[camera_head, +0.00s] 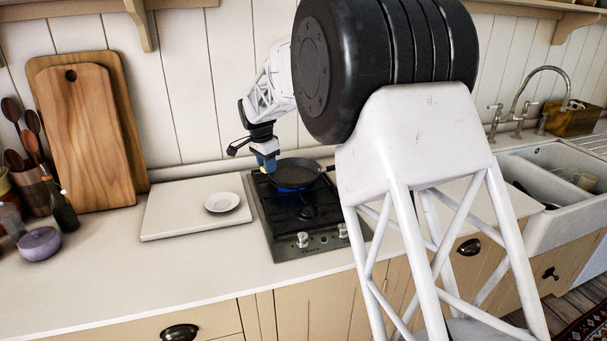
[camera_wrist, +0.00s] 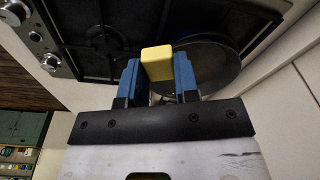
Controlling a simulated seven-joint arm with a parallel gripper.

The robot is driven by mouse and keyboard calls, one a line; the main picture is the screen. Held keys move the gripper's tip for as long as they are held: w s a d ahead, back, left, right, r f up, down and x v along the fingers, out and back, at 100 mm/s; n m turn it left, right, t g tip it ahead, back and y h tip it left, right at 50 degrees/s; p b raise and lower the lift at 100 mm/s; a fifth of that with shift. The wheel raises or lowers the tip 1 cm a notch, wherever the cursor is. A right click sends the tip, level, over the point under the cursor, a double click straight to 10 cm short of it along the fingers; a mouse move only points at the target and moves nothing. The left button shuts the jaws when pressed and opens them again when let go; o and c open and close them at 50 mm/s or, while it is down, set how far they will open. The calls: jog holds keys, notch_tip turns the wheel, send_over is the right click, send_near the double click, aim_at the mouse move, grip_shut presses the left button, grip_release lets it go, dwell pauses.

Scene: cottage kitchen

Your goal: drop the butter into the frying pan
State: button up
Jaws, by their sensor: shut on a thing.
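The butter (camera_wrist: 157,62) is a small yellow block. My gripper (camera_wrist: 158,80) is shut on it, with a blue finger on each side in the wrist view. The dark round frying pan (camera_wrist: 219,66) lies behind and to the right of the butter in that view, partly hidden by the butter and a finger. In the head view the pan (camera_head: 297,175) sits at the back of the hob. My gripper (camera_head: 265,166) is at the pan's left side there, and the butter is barely visible. I cannot tell how high the butter is held.
The black hob (camera_head: 300,213) is set in the white counter. A white board with a small plate (camera_head: 222,202) lies left of it. Wooden chopping boards (camera_head: 88,138), utensils and a purple bowl (camera_head: 39,243) stand farther left. The sink (camera_head: 553,185) is at the right.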

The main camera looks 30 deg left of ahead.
jog(key=w+d+r, duration=0.1)
jog(key=w, duration=0.6)
jog(key=w+d+r, duration=0.2)
jog(key=w, duration=0.6)
jog(key=shift+d, duration=0.15)
jog(key=shift+f, duration=2.9)
jog(key=o, duration=0.7)
jog(key=shift+c, duration=0.2)
